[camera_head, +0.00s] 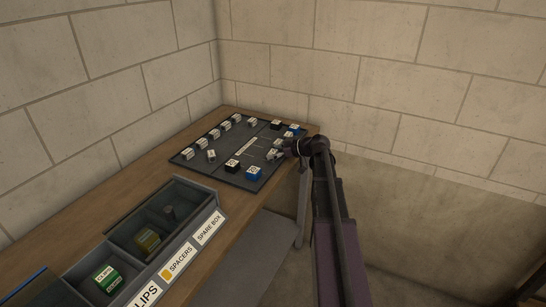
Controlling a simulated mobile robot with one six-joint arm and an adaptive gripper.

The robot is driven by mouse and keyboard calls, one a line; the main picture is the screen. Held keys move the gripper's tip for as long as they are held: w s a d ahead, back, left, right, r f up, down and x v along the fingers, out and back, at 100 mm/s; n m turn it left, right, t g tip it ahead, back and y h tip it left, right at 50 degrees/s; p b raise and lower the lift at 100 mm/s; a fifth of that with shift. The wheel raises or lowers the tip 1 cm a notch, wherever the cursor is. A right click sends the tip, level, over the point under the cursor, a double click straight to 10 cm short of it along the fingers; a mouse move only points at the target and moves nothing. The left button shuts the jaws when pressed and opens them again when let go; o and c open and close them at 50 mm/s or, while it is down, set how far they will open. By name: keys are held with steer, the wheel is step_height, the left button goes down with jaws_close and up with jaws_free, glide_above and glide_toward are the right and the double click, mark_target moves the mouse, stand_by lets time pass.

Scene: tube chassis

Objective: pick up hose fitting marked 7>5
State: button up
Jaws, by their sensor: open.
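Several small white-topped fittings stand on a dark board (222,152) on the wooden bench. Their markings are too small to read, so I cannot tell which one is marked 7>5. White ones line the board's left side, and one white fitting (211,155) stands apart from that row. A black one (232,166) and a blue one (254,173) are at the near right corner.
Block walls (270,70) close off the back and left.

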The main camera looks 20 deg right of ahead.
mark_target(274, 151)
stand_by(0.3)
steer(key=c, duration=0.8)
steer(key=shift+r, duration=0.1)
steer(key=shift+c, duration=0.2)
step_height(274, 151, up, 4)
steer(key=p, duration=0.4)
steer(key=shift+s, duration=0.1)
steer(key=s+d, duration=0.3)
steer(key=s, duration=0.4)
steer(key=s+d+p, duration=0.1)
steer(key=s+d, duration=0.3)
steer(key=s, duration=0.3)
steer(key=shift+r, duration=0.4)
steer(key=shift+d, duration=0.1)
steer(key=shift+r, duration=0.15)
